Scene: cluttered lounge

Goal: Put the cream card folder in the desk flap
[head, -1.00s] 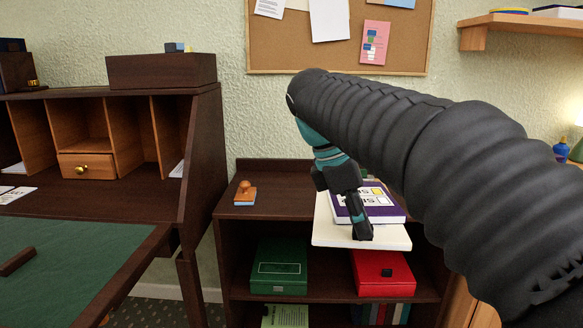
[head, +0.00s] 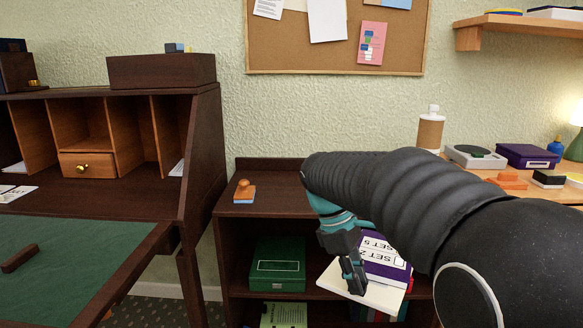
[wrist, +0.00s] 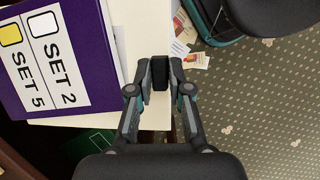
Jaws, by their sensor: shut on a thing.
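The cream card folder (head: 338,277) is in my gripper (head: 352,278), gripped at its near edge. It hangs tilted in front of the low dark bookcase. A purple item with a white "SET 2, SET 5" label (head: 392,274) lies on top of the folder. In the wrist view my gripper (wrist: 160,74) is shut on the edge of the cream folder (wrist: 128,28), with the purple item (wrist: 88,22) on it at the left. The desk flap (head: 85,262), with a green writing surface, is at the lower left, apart from my gripper.
A dark bar (head: 19,258) lies on the flap. The desk's side panel (head: 203,150) rises between flap and bookcase. A wooden stamp (head: 245,190) stands on the bookcase top (head: 275,207). A green box (head: 278,265) sits on the shelf below. Several cards lie on the patterned floor (wrist: 265,90).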

